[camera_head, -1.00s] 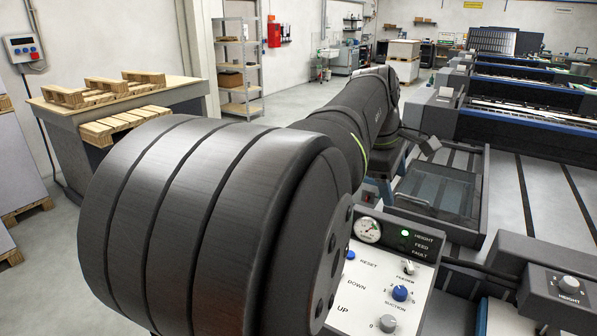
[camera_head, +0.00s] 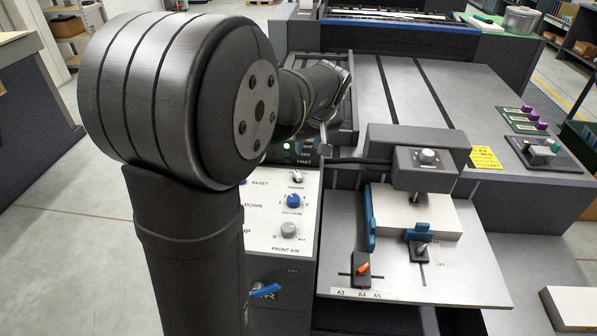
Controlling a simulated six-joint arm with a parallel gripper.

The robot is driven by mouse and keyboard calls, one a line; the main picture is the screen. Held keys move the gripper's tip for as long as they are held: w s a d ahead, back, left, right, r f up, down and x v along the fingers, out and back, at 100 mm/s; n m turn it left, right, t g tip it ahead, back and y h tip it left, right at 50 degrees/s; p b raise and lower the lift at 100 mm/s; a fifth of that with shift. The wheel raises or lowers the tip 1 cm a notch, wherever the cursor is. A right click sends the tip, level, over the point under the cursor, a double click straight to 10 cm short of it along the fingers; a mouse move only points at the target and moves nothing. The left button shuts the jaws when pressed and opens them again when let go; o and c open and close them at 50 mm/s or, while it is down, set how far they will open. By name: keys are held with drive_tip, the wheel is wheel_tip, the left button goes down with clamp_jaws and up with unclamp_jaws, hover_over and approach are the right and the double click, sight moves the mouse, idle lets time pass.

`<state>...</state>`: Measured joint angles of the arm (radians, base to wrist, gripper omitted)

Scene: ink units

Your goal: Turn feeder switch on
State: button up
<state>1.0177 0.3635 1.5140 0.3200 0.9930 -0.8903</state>
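The feeder switch (camera_head: 297,176) is a small metal toggle on the white control panel (camera_head: 262,222), near its top right, with the label FEEDER beside it. It is too small to tell which way its lever points. My arm's large dark joint and links cover the left of the view and hide the panel's left edge.
A blue lever (camera_head: 266,290) is below. To the right, a paper stack (camera_head: 405,222) lies on the feed table under a height-knob unit (camera_head: 427,165).

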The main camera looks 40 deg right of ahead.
sight(298, 174)
drive_tip(key=x, duration=1.5)
drive_tip(key=shift+f, duration=0.25)
clamp_jaws()
